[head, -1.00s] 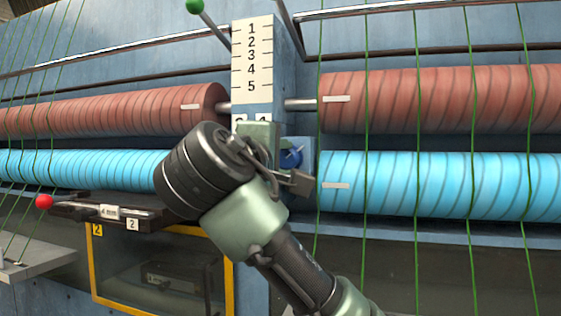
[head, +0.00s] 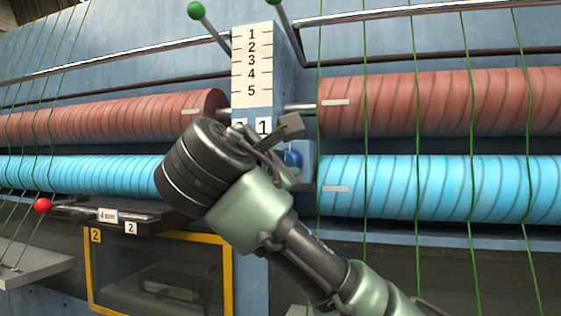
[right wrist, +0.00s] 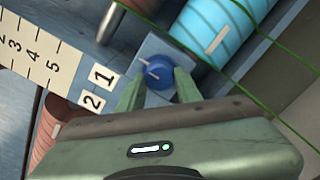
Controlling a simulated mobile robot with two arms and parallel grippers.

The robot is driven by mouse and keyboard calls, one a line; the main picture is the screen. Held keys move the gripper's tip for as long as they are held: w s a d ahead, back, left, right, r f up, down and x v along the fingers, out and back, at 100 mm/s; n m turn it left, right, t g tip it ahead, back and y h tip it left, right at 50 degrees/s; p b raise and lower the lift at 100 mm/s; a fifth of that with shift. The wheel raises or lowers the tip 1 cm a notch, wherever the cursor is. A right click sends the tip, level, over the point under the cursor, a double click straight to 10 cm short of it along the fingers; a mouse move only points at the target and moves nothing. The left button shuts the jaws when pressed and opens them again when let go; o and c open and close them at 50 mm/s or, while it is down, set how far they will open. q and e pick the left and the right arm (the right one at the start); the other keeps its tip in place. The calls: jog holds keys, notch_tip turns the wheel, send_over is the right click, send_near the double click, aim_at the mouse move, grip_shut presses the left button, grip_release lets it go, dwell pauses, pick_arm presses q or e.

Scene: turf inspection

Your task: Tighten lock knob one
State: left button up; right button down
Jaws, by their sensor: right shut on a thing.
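The lock knob (head: 293,159) is blue and round, on a blue block below the label 1 (head: 263,127) in the head view. It also shows in the right wrist view (right wrist: 158,72), with a pale mark on its face. My right gripper (head: 286,150) is at the knob, and its body hides part of the panel around label 2. In the right wrist view its two green fingers (right wrist: 158,86) lie on either side of the knob and are shut on it. My left gripper is in neither view.
Red rollers (head: 440,100) and blue rollers (head: 440,186) flank the panel, with green cords across them. A number scale (head: 252,65) stands above. Green-tipped levers (head: 195,10), a red-tipped lever (head: 42,205) and a yellow-framed window (head: 160,236) are around it.

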jog(key=shift+d+r+n, duration=0.1)
jog(key=shift+r+n, duration=0.2)
jog(key=shift+r, duration=0.15)
jog(key=c, duration=1)
grip_release()
jog(key=shift+o, duration=0.2)
jog(key=shift+w+f, duration=0.1)
jog(key=shift+f, duration=0.1)
jog(key=shift+f, duration=0.1)
jog(key=b+v, duration=0.3)
jog(key=v, duration=0.5)
jog(key=shift+b, duration=0.35)
